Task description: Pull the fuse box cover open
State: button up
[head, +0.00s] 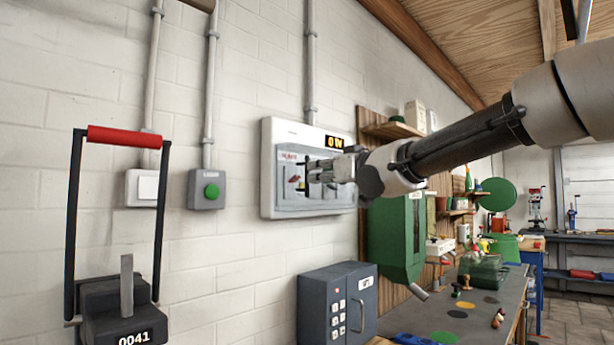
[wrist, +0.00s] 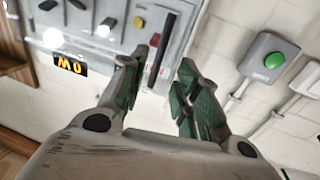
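The fuse box (head: 268,165) is a pale box on the white block wall, with a grey front panel that looks closed. An orange-on-black "0 W" display shows on it in both views. In the wrist view the panel (wrist: 112,50) carries several switches and a slim dark upright bar (wrist: 161,50). My gripper (head: 318,171) is in front of the panel and partly hides it in the head view. In the wrist view my gripper (wrist: 158,65) is open, with green pads. The bar appears between and beyond the fingertips; I cannot tell contact.
A green-button box (head: 207,190) and a white switch (head: 142,188) are on the wall at left. A red-handled lever (head: 124,137) stands front left. A grey keypad box (head: 338,305) and green machine (head: 396,240) stand below, beside the workbench (head: 480,318).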

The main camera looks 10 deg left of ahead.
aim_at(307, 188)
jog(key=x, duration=0.7)
jog(key=shift+f, duration=0.1)
grip_shut()
